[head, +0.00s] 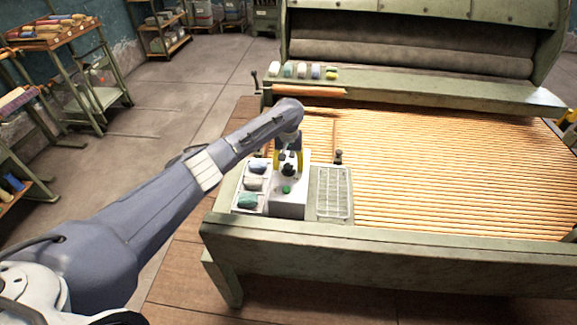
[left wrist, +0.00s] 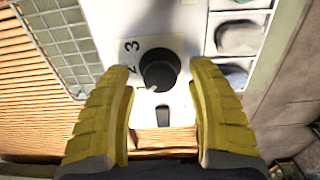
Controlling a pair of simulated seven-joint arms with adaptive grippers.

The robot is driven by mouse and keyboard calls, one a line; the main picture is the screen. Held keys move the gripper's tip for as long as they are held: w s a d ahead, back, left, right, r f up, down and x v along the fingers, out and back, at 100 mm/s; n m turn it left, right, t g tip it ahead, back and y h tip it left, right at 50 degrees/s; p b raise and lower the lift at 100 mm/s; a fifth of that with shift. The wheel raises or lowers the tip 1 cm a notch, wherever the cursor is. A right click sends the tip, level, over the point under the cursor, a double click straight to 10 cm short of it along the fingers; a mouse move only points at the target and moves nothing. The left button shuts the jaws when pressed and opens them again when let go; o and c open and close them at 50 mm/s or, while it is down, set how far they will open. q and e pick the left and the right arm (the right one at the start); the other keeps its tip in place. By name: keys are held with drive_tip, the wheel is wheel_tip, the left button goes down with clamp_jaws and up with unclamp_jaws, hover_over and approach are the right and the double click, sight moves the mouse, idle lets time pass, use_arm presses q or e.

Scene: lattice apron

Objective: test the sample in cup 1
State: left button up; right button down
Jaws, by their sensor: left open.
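A white box (head: 288,207) stands on the bench's near left corner, with a dark knob (head: 288,170) and a green button (head: 287,189) on it. In the left wrist view the black knob (left wrist: 159,72) sits on a white panel with a 3 and a partly hidden 2 beside it. My left gripper (head: 288,161) points down over the box. Its yellow fingers are open, one on each side of the knob; I cannot tell whether they touch it. A tray (head: 237,207) left of the box holds dark, pale and green lumps. I cannot make out any cup marked 1.
A pale grid rack (head: 334,193) lies right of the box. A ribbed wooden slat surface (head: 440,170) fills the bench beyond. Several small coloured items (head: 302,70) line the back ledge. A shelf cart (head: 95,98) stands at the left.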

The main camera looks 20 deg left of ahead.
sight(288, 165)
use_arm(q)
wheel_tip(288, 165, up, 12)
drive_tip(key=shift+f, duration=0.25)
idle(0.3)
